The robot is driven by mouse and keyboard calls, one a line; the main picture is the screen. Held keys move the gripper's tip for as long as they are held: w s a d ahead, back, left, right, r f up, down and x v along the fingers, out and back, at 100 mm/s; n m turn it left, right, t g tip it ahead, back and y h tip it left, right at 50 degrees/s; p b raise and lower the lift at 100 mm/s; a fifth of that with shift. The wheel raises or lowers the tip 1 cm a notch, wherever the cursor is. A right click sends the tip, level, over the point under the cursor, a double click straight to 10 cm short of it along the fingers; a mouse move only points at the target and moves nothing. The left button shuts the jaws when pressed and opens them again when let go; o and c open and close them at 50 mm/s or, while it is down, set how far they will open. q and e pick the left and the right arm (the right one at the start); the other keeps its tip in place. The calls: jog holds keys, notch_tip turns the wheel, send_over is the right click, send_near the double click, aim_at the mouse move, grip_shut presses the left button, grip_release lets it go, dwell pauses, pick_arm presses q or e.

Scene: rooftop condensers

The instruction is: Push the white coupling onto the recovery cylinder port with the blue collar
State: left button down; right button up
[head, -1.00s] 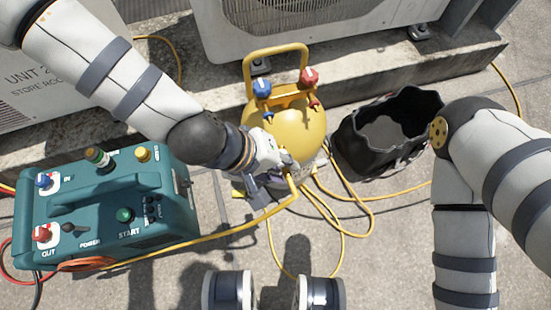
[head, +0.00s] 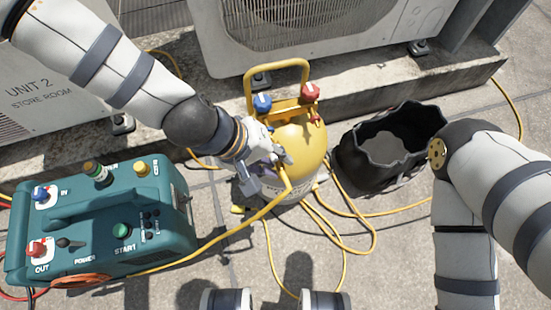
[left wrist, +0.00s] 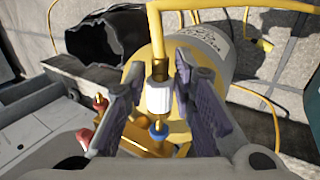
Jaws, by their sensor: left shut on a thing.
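The yellow recovery cylinder (head: 305,145) stands upright in the middle of the head view, with a blue valve knob (head: 262,102) and a red valve knob (head: 310,92). My left gripper (head: 278,160) is at the cylinder's near left side. In the left wrist view, its fingers (left wrist: 158,105) are shut on the white coupling (left wrist: 158,97), which ends a yellow hose (left wrist: 154,25). The blue collar (left wrist: 158,131) shows just beyond the coupling's end, roughly in line with it. A small gap seems to show between them; the depth is unclear. My right gripper is out of view.
A teal recovery machine (head: 100,220) stands at the left. An open black bag (head: 350,165) is right of the cylinder. Yellow hoses (head: 330,228) loop over the paving. A condenser unit (head: 330,50) on a concrete ledge (head: 215,105) closes off the back.

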pick_arm(q)
jog(key=shift+r+p, duration=0.1)
jog(key=shift+p, duration=0.25)
dwell(0.4)
jog(key=shift+w+a, duration=0.2)
jog(key=shift+w, duration=0.5)
jog(key=shift+w+a, duration=0.2)
jog(key=shift+w, duration=0.45)
dwell(1.2)
jog(key=c, duration=1.3)
grip_release()
jog(key=shift+s, duration=0.1)
jog(key=s+p, duration=0.1)
jog(key=s, duration=0.1)
jog(key=s+d+p, duration=0.1)
jog(key=s, duration=0.1)
jog(key=s+d+p, duration=0.1)
jog(key=s, duration=0.2)
jog(key=shift+d, duration=0.15)
